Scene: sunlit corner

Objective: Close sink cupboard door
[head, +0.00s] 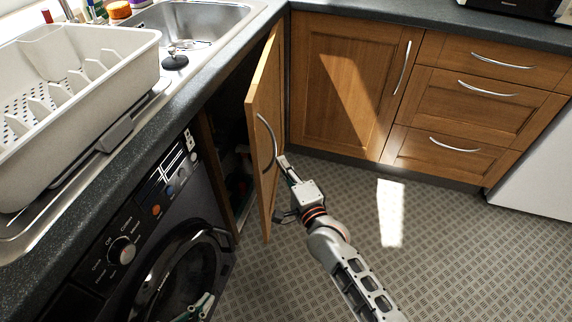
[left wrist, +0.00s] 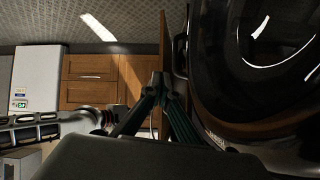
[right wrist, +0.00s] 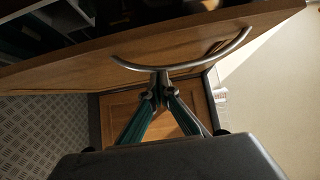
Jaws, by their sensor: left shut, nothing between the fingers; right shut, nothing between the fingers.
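The wooden sink cupboard door (head: 267,95) stands partly open below the sink counter, with the dark cupboard interior (head: 228,130) showing to its left. It carries a curved metal handle (head: 268,145), which also shows in the right wrist view (right wrist: 185,64). My right gripper (head: 283,162) is shut and empty on the handle side of the door. In the right wrist view its fingertips (right wrist: 162,80) are at the handle; I cannot tell whether they touch it. My left gripper (head: 203,304) is shut and empty in front of the washing machine; its fingertips show in the left wrist view (left wrist: 160,84).
The dark washing machine (head: 160,250) stands left of the cupboard. A dish rack (head: 90,70) sits beside the sink (head: 205,20) on the counter. Wooden cupboards and drawers (head: 480,105) line the back, with a white appliance (head: 535,170) at right. The patterned floor (head: 450,260) is clear at right.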

